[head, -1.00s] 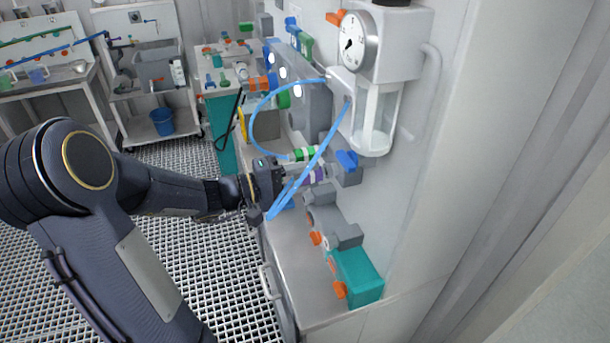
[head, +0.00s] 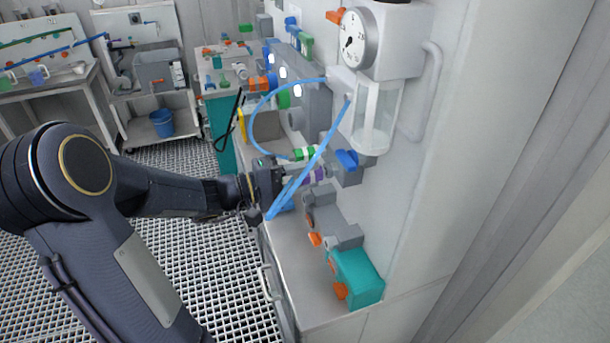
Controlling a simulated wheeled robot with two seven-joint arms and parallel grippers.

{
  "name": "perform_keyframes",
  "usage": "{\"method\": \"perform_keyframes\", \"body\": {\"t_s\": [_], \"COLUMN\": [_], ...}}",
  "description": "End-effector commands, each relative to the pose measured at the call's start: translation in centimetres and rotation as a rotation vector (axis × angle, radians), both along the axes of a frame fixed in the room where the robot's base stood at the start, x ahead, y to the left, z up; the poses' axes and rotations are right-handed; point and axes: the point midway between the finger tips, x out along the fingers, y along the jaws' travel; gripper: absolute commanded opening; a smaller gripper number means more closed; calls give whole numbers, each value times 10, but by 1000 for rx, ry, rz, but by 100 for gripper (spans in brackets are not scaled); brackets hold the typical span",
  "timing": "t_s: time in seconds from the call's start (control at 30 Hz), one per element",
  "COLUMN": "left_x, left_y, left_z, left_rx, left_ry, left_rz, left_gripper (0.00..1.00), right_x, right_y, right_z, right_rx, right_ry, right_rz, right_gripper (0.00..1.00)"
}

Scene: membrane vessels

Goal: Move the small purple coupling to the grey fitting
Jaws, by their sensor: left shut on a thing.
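The small purple coupling (head: 318,174) is in the middle of the head view, at the end of my left gripper (head: 301,178). My left gripper is shut on it and holds it in front of the grey fitting (head: 346,174) with the blue handle on the wall. The coupling lies close to the fitting; I cannot tell whether they touch. A blue hose (head: 310,163) crosses in front and hides part of the gripper. My right gripper is not in view.
A green-banded coupling (head: 305,153) sits just above my left gripper. A gauge (head: 356,40) and clear cylinder (head: 376,118) hang on the wall above. A teal block (head: 357,278) and grey fittings stand below. The bench top (head: 296,262) has bare room at its front.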

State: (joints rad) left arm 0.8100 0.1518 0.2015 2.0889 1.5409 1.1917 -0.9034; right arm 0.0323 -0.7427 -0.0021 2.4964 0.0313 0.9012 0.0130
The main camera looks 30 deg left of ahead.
Motion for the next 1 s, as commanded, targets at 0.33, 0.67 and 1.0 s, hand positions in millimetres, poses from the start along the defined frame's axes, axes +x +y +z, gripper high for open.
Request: {"method": "perform_keyframes", "body": {"t_s": [0.33, 0.67, 1.0], "left_x": [0, 0, 0], "left_y": [0, 0, 0], "left_z": [0, 0, -1], "left_rx": [1, 1, 1], "left_ry": [-1, -1, -1], "left_rz": [0, 0, 0], "left_gripper": [0, 0, 0], "right_x": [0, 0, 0], "right_y": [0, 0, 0], "right_z": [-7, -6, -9], "right_rx": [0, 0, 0], "right_ry": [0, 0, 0], "right_rz": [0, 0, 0], "right_gripper": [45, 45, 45]}}
